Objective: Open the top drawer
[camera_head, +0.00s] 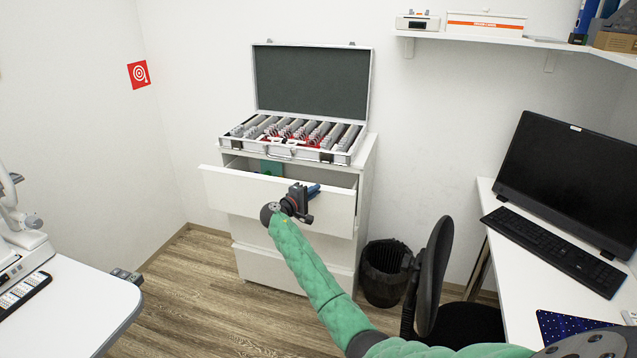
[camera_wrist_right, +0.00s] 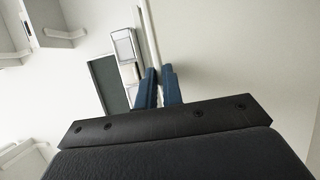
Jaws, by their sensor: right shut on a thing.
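The top drawer (camera_head: 240,190) of the white cabinet (camera_head: 367,180) is pulled out, with its front standing well forward of the cabinet body and its inside showing from above. My right gripper (camera_head: 312,190) is at the top edge of the drawer front, right of its middle. In the right wrist view its two blue fingers (camera_wrist_right: 159,88) are shut on the white front panel, one on each side of its edge. The exact contact is partly hidden by the gripper body. My left gripper is not in view.
An open case of lenses (camera_head: 312,85) stands on the cabinet. A black bin (camera_head: 385,272) and a dark chair (camera_head: 432,275) stand to the right, close to my right arm. A desk with a monitor (camera_head: 570,180) is at the right, a white table (camera_head: 85,300) at the left.

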